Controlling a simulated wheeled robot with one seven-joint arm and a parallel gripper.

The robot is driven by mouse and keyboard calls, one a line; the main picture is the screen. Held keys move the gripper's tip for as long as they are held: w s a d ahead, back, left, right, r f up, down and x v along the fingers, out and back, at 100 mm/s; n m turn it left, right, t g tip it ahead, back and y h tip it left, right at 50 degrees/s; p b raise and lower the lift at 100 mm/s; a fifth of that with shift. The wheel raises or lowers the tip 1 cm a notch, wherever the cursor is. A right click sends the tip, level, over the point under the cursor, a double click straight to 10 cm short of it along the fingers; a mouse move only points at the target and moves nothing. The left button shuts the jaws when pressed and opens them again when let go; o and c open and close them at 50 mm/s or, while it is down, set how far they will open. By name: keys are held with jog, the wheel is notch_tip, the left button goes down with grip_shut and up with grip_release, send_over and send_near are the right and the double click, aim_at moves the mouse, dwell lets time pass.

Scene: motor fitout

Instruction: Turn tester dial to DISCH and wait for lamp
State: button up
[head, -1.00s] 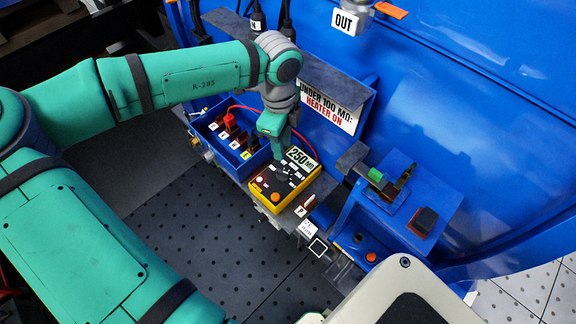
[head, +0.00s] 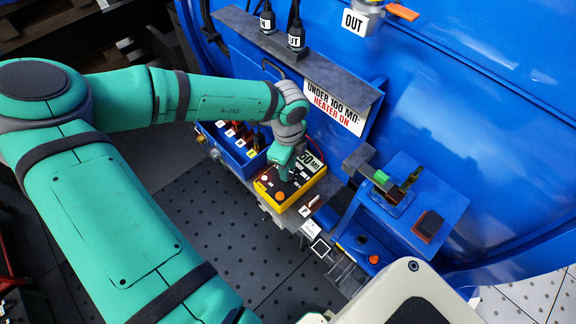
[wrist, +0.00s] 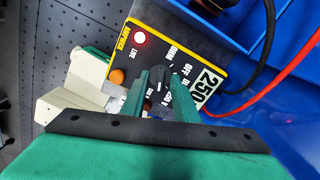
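The dark dial (wrist: 160,86) sits between the two teal fingers of my gripper (wrist: 161,92), one on each side. I cannot tell whether they press on it. The dial's setting and the DISCH mark are not clearly readable. In the head view, my gripper (head: 282,172) reaches down onto the tester's face and hides the dial.
An orange button (wrist: 118,75) is beside the dial. A blue tray (head: 230,146) with coloured plugs stands left of the tester, and a red cable (wrist: 268,85) runs nearby. A sign (head: 334,108) reads "UNDER 100 MΩ: HEATER ON". A blue bracket (head: 400,215) with a switch stands right.

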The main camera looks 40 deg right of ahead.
jog(key=shift+c, duration=0.3)
grip_shut()
